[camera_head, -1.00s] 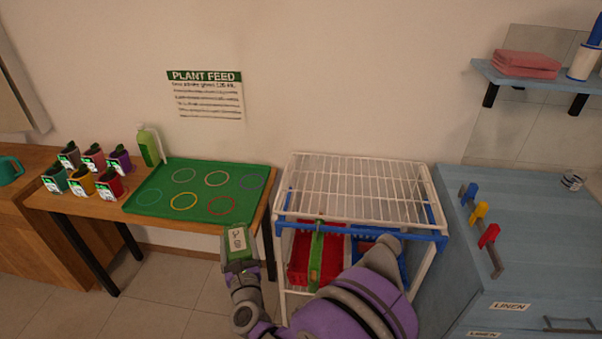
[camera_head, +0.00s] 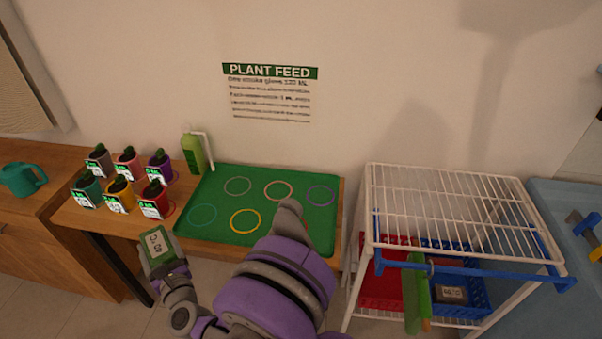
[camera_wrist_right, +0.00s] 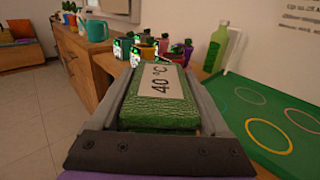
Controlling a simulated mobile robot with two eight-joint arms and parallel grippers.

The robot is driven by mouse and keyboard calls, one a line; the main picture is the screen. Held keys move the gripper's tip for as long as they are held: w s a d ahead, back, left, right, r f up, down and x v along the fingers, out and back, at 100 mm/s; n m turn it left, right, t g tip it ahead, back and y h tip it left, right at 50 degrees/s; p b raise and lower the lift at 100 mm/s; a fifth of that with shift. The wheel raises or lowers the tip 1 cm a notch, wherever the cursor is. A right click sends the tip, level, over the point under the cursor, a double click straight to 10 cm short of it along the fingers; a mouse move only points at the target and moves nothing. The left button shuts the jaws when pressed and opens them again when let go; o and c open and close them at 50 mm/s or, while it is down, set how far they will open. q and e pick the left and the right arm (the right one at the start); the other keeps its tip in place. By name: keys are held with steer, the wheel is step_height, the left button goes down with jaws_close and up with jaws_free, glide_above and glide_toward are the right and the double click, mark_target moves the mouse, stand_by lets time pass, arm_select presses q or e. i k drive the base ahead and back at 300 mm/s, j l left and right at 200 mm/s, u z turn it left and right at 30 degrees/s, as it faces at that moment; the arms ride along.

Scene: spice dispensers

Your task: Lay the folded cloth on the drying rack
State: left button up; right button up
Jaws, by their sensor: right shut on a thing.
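My right gripper (camera_head: 158,250) is shut on a green folded cloth (camera_head: 160,240) with a white label. In the right wrist view the cloth (camera_wrist_right: 158,121) sits between the jaws, and its label reads "40 °C". In the head view the gripper and cloth are in front of the table, near the left front corner of the green mat, well left of the rack. The drying rack (camera_head: 440,201), a white wire top on a white frame, stands at the right. Its wire top is bare. My left gripper is not in view.
The table holds several potted plants (camera_head: 118,194), a green bottle (camera_head: 194,152) and a green mat (camera_head: 222,177) with coloured rings. Below the rack top are a red bin (camera_head: 380,285), a blue basket (camera_head: 470,290) and a green strip (camera_head: 416,295) hanging at a blue rail.

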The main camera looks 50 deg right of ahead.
mark_target(504, 226)
steer(key=i+z, duration=0.2)
steer(key=z, duration=0.25)
steer(key=i+j+z, duration=0.1)
steer(key=z, duration=0.3)
steer(key=i+j+z, duration=0.15)
steer(key=z, duration=0.3)
steer(key=i+j, duration=0.05)
steer(key=i, duration=0.05)
